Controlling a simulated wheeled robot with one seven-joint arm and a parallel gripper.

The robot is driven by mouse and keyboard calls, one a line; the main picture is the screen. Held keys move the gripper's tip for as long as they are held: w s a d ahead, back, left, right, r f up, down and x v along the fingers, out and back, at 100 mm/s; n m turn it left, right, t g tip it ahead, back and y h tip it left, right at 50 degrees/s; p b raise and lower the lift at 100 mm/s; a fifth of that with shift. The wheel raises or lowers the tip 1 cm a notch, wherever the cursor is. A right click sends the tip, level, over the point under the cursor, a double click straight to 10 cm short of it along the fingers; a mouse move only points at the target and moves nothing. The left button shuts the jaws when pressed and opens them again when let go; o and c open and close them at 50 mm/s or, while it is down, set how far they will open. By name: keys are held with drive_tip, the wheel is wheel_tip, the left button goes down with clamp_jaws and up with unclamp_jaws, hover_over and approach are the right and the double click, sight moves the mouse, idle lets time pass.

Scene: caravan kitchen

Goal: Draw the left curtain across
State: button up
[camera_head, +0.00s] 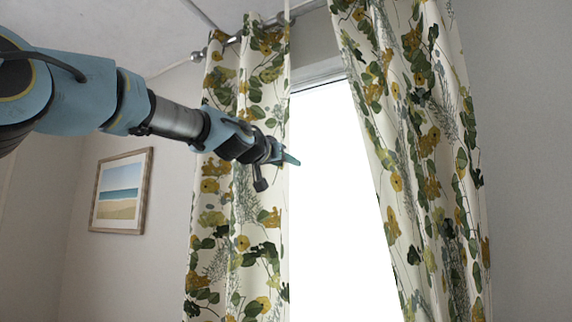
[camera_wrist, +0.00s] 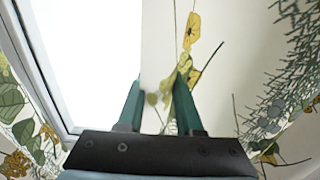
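The left curtain (camera_head: 240,225), cream with yellow flowers and green leaves, hangs in folds at the left side of the bright window. My gripper (camera_head: 287,158) is at its inner edge, about mid-height in the head view, with a fingertip showing against the window. In the wrist view my gripper (camera_wrist: 158,100) has its two green fingers apart. The curtain's edge (camera_wrist: 155,60) runs between them, with cloth filling the view to the right. Whether either finger touches the cloth cannot be told.
The window (camera_head: 330,190) is bare between the curtains. A matching right curtain (camera_head: 410,130) hangs at its other side. A metal rod (camera_head: 235,40) runs above, with a finial at its left end. A framed beach picture (camera_head: 121,192) hangs on the left wall.

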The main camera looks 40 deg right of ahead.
drive_tip(key=o, duration=0.4)
drive_tip(key=shift+s, duration=0.15)
drive_tip(key=b+v, duration=1)
drive_tip(key=b, duration=0.1)
drive_tip(key=shift+a, duration=0.3)
drive_tip(key=shift+s, duration=0.1)
